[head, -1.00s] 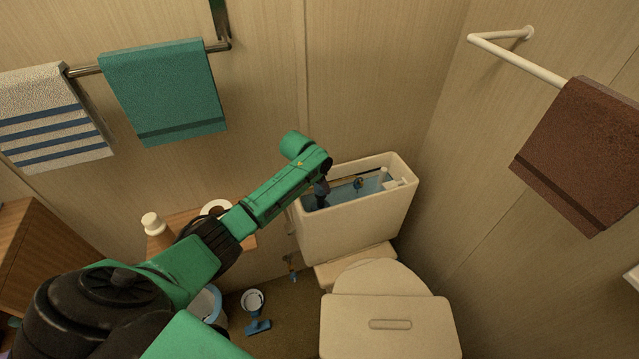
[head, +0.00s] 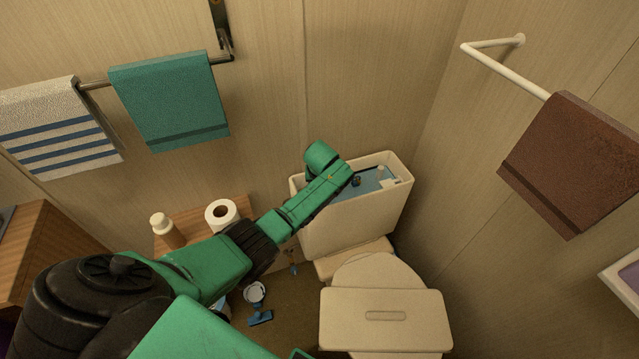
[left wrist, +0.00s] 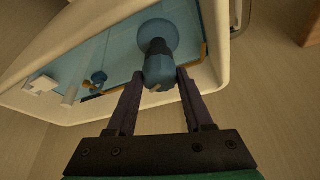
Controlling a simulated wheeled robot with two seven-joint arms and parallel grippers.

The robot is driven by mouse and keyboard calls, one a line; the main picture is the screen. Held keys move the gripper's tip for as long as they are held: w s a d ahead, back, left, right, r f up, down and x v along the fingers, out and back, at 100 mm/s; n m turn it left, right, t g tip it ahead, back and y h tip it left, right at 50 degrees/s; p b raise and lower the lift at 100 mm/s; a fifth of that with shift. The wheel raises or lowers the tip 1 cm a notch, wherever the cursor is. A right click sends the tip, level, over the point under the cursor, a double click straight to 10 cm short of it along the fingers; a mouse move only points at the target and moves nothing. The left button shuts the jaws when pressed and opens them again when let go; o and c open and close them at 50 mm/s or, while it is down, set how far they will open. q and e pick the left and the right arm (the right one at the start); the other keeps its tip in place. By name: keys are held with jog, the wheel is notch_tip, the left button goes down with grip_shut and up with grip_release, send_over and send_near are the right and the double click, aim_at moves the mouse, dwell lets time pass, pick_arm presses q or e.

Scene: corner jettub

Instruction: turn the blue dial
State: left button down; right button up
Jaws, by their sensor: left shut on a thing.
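The open toilet tank (head: 358,228) stands in the corner with water inside. In the left wrist view, a dark blue, dial-like part (left wrist: 157,66) with a round, lighter blue base rises from the tank. My left gripper (left wrist: 160,76) reaches over the tank with its fingers on either side of this part, shut on it. My right gripper is not in view.
The tank rim (left wrist: 236,70) runs close around my left gripper. The toilet lid (head: 386,318) is below. A shelf holds a paper roll (head: 221,213) and a bottle (head: 166,230). Towels hang on the left wall (head: 172,97) and right wall (head: 572,163).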

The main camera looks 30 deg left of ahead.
pick_arm(q)
jog(key=shift+n, duration=0.4)
jog(key=shift+c, duration=1.5)
grip_release()
jog(key=shift+r, duration=0.1)
jog(key=shift+d+r, duration=0.1)
jog(key=shift+r, duration=0.2)
jog(key=p+v, duration=0.1)
jog(key=v, duration=1.2)
jog(key=shift+s+d+r, duration=0.2)
jog(key=shift+r, duration=0.1)
